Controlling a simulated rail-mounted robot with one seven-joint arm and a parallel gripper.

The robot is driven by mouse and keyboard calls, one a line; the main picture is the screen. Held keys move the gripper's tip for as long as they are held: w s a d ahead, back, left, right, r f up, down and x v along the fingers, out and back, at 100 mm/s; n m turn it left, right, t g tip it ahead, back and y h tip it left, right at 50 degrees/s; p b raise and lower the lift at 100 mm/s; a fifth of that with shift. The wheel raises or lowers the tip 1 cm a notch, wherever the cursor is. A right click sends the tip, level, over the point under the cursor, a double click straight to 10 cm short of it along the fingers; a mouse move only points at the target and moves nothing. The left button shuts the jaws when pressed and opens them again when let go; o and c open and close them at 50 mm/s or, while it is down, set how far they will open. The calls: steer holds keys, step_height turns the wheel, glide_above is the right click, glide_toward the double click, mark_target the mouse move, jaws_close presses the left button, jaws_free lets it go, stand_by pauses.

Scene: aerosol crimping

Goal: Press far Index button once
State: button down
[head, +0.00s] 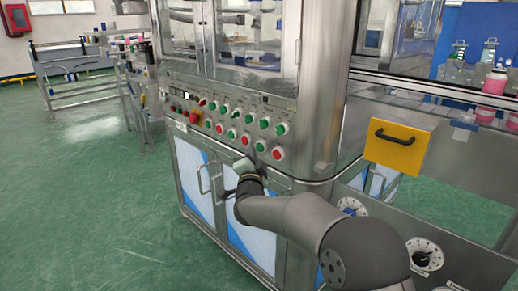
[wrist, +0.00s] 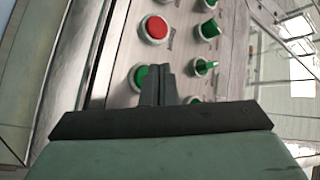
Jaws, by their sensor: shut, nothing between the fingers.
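The control panel (head: 228,122) on the steel machine carries rows of red and green buttons and knobs. Its labels are too small to read, so I cannot tell which one is marked Index. My gripper (head: 256,161) is just in front of the panel's lower right part. In the wrist view, my gripper (wrist: 158,72) is shut and empty, its dark fingers pointing at the panel. The fingers partly cover a green button (wrist: 140,77); I cannot tell whether they touch it. A red button (wrist: 154,28) shows beyond the fingertips, clear of them.
Green knobs (wrist: 204,67) stand right of the fingers in the wrist view. Below the panel are cabinet doors with metal handles (head: 208,178). A yellow box with a black handle (head: 398,146) sits to the right. The green floor (head: 95,200) at left is open.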

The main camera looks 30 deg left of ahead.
stand_by(0.5)
steer(key=shift+w+b, duration=0.35)
steer(key=shift+w, duration=0.05)
steer(key=shift+w+d, duration=0.15)
steer(key=shift+w, duration=0.25)
stand_by(0.7)
steer(key=shift+s+b, duration=0.1)
steer(key=shift+b, duration=0.2)
steer(key=shift+s+b, duration=0.35)
steer(key=shift+s, duration=0.35)
steer(key=shift+s+a, duration=0.1)
steer(key=shift+a, duration=0.1)
steer(key=s, duration=0.2)
steer(key=s+a+b, duration=0.1)
steer(key=s, duration=0.1)
steer(key=shift+s, duration=0.35)
